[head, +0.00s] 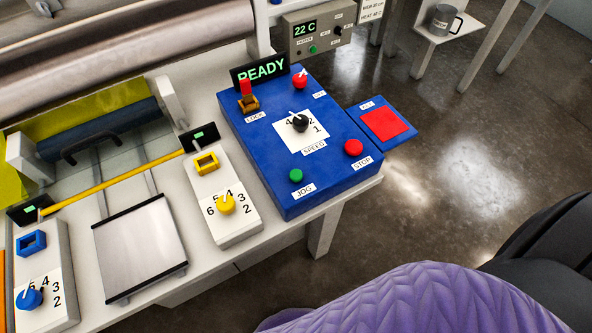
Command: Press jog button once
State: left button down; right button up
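The green jog button (296,175) is on the near edge of the blue control panel (262,140), just above its white JOG label (303,191). Nothing covers it, and no gripper is near it. Neither of my grippers shows in the head view. The display (261,71) at the back of the panel reads READY in green.
The panel also carries a red stop button (353,147), a black speed knob (299,122), a red-topped lock switch (247,98) and a red knob (299,80). A red pad (385,123) lies right. A purple quilted surface (420,300) fills the bottom right.

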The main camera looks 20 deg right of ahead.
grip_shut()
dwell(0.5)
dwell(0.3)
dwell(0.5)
